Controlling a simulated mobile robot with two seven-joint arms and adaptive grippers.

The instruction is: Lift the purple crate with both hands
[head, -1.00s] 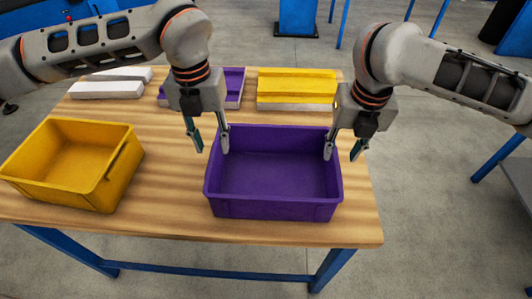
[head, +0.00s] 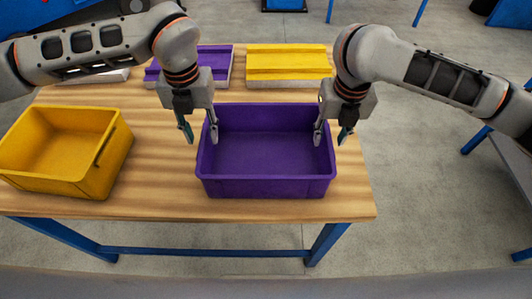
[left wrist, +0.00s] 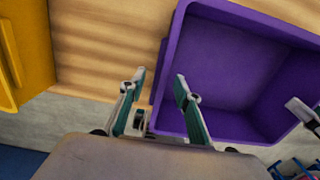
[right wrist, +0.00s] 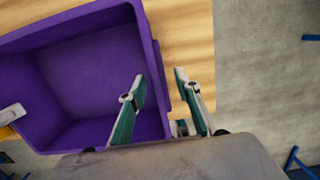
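The purple crate (head: 268,187) is empty and stands upright on the wooden table near its front right. My left gripper (head: 200,133) is open at the crate's left wall. In the left wrist view its fingers (left wrist: 159,78) are apart, one on each side of the wall, with the inner finger over the crate. My right gripper (head: 332,135) is open at the right wall. In the right wrist view its fingers (right wrist: 159,78) also stand apart, on either side of the wall. I cannot tell whether any finger touches the crate.
A yellow crate (head: 60,183) stands to the left on the table (head: 170,190). Purple (head: 215,62) and yellow (head: 288,62) panel-like pieces lie at the back, with a white piece (head: 95,76) at the back left. The table's right edge is close to the purple crate.

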